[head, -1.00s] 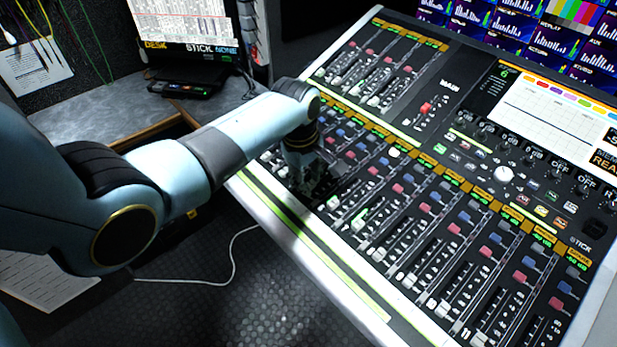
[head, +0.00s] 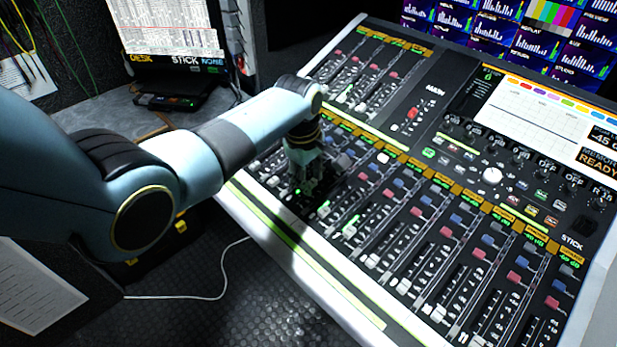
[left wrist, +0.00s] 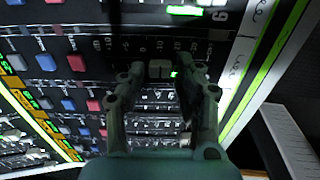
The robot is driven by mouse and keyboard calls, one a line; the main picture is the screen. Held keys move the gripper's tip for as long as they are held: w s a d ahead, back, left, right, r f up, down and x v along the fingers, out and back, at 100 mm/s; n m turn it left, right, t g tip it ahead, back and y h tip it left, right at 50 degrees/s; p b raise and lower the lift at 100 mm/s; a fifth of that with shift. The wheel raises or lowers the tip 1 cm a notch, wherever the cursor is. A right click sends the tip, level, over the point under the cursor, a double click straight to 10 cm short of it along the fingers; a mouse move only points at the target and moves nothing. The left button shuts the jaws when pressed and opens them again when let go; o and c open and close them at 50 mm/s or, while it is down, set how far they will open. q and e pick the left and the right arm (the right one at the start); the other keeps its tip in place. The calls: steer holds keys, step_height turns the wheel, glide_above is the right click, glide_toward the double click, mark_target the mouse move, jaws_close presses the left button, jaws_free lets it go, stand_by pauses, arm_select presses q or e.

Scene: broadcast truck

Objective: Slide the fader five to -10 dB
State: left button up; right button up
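My left gripper (head: 304,190) reaches down onto the near bank of faders on the mixing console (head: 262,228), towards its left end. In the left wrist view its two fingers (left wrist: 160,80) stand apart on either side of a grey fader cap (left wrist: 160,68). The right finger looks close to the cap; contact cannot be made out. The cap sits along a printed dB scale (left wrist: 143,49), near its small middle figures, which are hard to read. In the head view the gripper hides this cap, and I cannot read its channel number. My right gripper is not in view.
Other fader caps (head: 372,260) stand close by in neighbouring strips. Red and blue buttons (head: 416,211) line the strips above. A second fader bank (head: 365,75) lies behind. A laptop-like screen (head: 165,28) stands at the back left.

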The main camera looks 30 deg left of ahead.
arm_select(q)
steer(key=shift+o, duration=0.8)
steer(key=shift+r, duration=0.25)
step_height(320, 180, up, 11)
steer(key=s, duration=0.1)
steer(key=shift+s+a+r, duration=0.2)
steer(key=shift+s, duration=0.1)
